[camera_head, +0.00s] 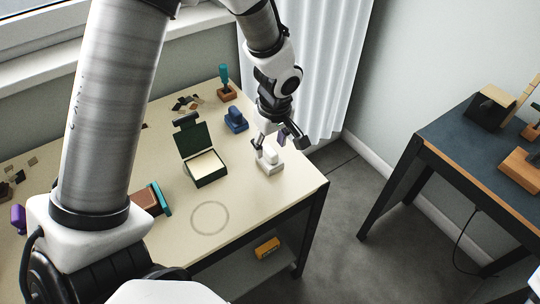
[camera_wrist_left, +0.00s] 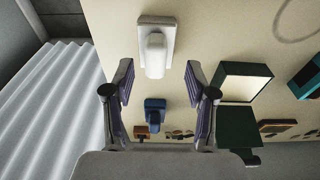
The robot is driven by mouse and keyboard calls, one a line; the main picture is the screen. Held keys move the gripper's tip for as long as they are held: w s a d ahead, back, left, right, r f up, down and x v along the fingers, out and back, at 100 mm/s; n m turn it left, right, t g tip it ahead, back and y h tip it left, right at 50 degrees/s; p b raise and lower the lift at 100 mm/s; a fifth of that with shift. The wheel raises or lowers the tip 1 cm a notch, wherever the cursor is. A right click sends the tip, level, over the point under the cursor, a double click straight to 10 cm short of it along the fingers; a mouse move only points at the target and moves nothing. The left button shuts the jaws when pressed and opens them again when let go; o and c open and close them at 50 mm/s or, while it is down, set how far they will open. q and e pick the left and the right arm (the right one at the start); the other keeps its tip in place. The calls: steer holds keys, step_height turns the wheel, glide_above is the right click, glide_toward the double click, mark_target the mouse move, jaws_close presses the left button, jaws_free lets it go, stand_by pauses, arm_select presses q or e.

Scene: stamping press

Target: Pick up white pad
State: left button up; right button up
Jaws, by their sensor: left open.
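The white pad (camera_head: 269,161) is a small white piece with a rounded raised handle on a flat base. It stands on the cream table (camera_head: 250,205) near its right edge. My left gripper (camera_head: 281,141) is open and empty just above and behind it. In the left wrist view the white pad (camera_wrist_left: 155,48) lies just ahead of the two open fingertips (camera_wrist_left: 158,72), roughly centred between them. The fingers do not appear to touch it. My right gripper is in neither view.
A blue stamp (camera_head: 236,120) and a teal-handled stamp (camera_head: 225,85) stand behind the pad. An open green box (camera_head: 204,180) with a cream inside sits to its left. A white curtain (camera_head: 310,60) hangs close behind. The table front, around a drawn circle (camera_head: 210,234), is clear.

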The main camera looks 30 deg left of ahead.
mark_target(270, 150)
arm_select(q)
steer(key=f, duration=0.3)
steer(key=w+a+f, duration=0.1)
steer(key=shift+w+f, duration=0.1)
steer(key=shift+f, duration=0.2)
steer(key=shift+w, duration=0.1)
steer(key=shift+s+d+r, duration=0.15)
steer(key=shift+s, duration=0.05)
steer(key=shift+s+r, duration=0.15)
steer(key=shift+s, duration=0.05)
steer(key=c, duration=0.6)
steer(key=shift+d, duration=0.1)
jaws_close()
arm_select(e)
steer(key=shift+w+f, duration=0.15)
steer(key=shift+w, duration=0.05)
arm_select(q)
steer(key=shift+r, duration=0.1)
